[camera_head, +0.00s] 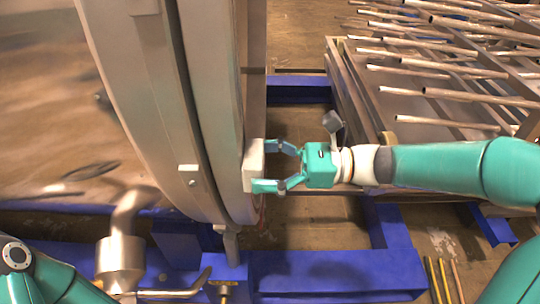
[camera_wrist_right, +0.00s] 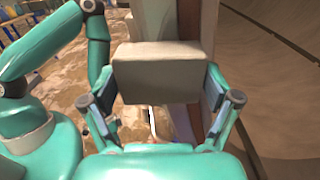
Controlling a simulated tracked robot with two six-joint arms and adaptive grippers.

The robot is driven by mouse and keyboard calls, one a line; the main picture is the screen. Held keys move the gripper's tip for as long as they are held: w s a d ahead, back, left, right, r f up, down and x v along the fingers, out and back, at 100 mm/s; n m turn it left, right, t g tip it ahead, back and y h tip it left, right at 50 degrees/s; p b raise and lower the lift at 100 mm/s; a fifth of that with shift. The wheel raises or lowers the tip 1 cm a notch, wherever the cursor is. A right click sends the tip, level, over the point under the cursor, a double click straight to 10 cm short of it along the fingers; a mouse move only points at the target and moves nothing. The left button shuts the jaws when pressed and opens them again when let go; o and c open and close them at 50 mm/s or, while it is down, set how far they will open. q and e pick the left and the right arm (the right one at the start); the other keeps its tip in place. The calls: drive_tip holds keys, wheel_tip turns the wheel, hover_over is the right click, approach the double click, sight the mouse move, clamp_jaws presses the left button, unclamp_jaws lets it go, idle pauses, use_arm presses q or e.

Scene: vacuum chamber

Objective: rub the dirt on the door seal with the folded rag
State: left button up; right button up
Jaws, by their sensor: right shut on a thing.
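The folded rag (camera_head: 254,166) is a small, thick off-white pad. It also shows in the wrist view (camera_wrist_right: 158,72), between the two fingers. My right gripper (camera_head: 266,166) is shut on it from the right. In the head view the rag is at the right edge of the large round metal rim (camera_head: 222,100), seeming to touch it; the contact itself is hidden. I cannot make out the seal or any dirt on it; the rag and the rim's edge hide that face. My left gripper is out of view.
A blue frame (camera_head: 330,270) runs below and behind the rim. A rack of metal rods (camera_head: 440,70) stands at the upper right, behind my right arm. A bent pipe (camera_head: 122,250) and a valve handle (camera_head: 180,292) are at the lower left. Open floor shows between the frame beams.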

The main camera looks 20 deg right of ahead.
sight(263, 144)
drive_tip(key=shift+s+a+r, duration=0.1)
drive_tip(key=shift+s, duration=0.2)
drive_tip(key=shift+r+p, duration=0.85)
drive_tip(key=shift+p, duration=0.05)
drive_tip(key=shift+w+d+f+p, duration=0.1)
drive_tip(key=shift+w+d+p, duration=0.15)
drive_tip(key=shift+w, duration=0.4)
drive_tip(key=shift+w+d+r+p, duration=0.1)
drive_tip(key=shift+w+p, duration=0.2)
drive_tip(key=shift+w, duration=0.35)
drive_tip(key=shift+w+d+f+p, duration=0.1)
drive_tip(key=shift+w+d+p, duration=0.15)
drive_tip(key=shift+w, duration=0.4)
drive_tip(key=shift+p+v, duration=0.7)
drive_tip(key=shift+v, duration=2.25)
drive_tip(key=v, duration=0.3)
drive_tip(key=shift+p, duration=0.3)
